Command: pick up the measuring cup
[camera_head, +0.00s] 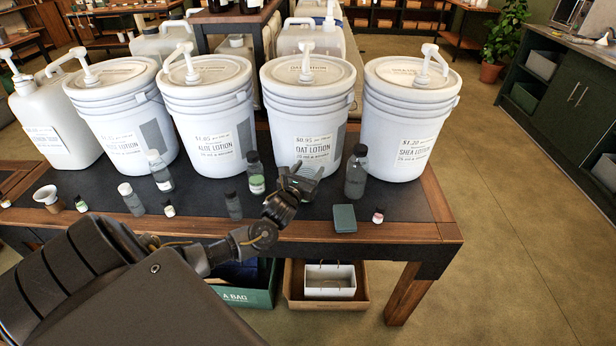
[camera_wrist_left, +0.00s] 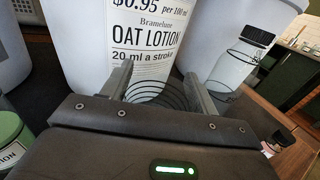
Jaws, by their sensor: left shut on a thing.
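My left gripper (camera_head: 303,174) is in front of the oat lotion bucket (camera_head: 306,89), low over the table's dark top. In the left wrist view its two fingers (camera_wrist_left: 157,82) stand on either side of a clear measuring cup (camera_wrist_left: 168,94) with dark ring lines, and they are shut on it. The bucket's label (camera_wrist_left: 146,48) shows behind and through the cup. In the head view the cup is mostly hidden by the gripper, and I cannot tell whether it touches the table. My right gripper is not in view.
A green-labelled bottle (camera_head: 256,173) stands left of the gripper and a dark-capped clear bottle (camera_head: 356,171) right. A green block (camera_head: 344,218) and small jar (camera_head: 378,216) lie near the table's front edge (camera_head: 420,232). Several pump buckets line the back.

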